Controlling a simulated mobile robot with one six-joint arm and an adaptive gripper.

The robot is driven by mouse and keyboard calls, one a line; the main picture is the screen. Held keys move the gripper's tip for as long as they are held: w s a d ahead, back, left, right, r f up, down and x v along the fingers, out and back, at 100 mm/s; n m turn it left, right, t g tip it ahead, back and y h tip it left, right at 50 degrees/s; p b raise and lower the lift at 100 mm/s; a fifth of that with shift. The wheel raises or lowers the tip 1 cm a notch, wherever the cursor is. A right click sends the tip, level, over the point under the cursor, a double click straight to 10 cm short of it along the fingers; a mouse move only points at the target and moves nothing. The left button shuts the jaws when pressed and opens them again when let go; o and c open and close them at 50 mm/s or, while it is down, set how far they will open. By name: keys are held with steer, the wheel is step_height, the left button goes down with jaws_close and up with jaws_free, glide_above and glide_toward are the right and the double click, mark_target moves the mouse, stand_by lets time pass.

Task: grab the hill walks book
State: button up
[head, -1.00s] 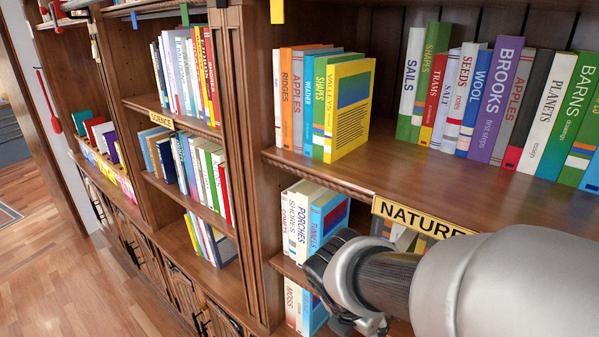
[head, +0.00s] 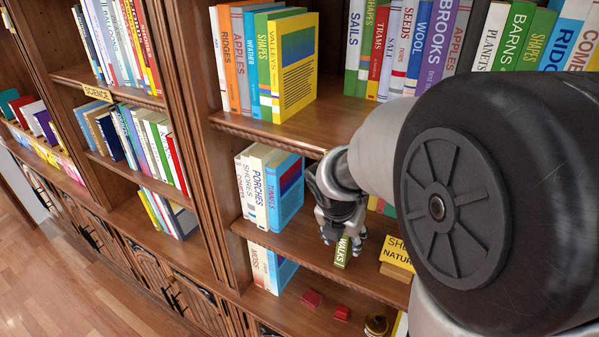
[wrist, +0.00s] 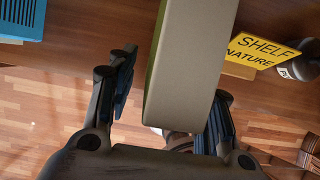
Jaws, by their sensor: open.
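The hill walks book (head: 342,252) is a narrow green spine with "WALKS" in white, on the middle shelf in the head view. My gripper (head: 341,222) is right above and in front of it and hides its upper part. In the wrist view a book with a broad pale face and a green edge (wrist: 188,65) stands between the two fingers of my gripper (wrist: 174,85). The fingers are apart. The left finger has a clear gap to the book; the right one is close, and I cannot tell whether it touches.
A yellow shelf sign (head: 396,252) stands right of the book; it also shows in the wrist view (wrist: 262,50). Blue and white books (head: 286,192) stand to the left, with bare shelf between. Red items (head: 312,299) lie below.

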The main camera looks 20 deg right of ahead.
steer(key=shift+a, duration=0.1)
steer(key=shift+c, duration=0.2)
jaws_close()
stand_by(0.4)
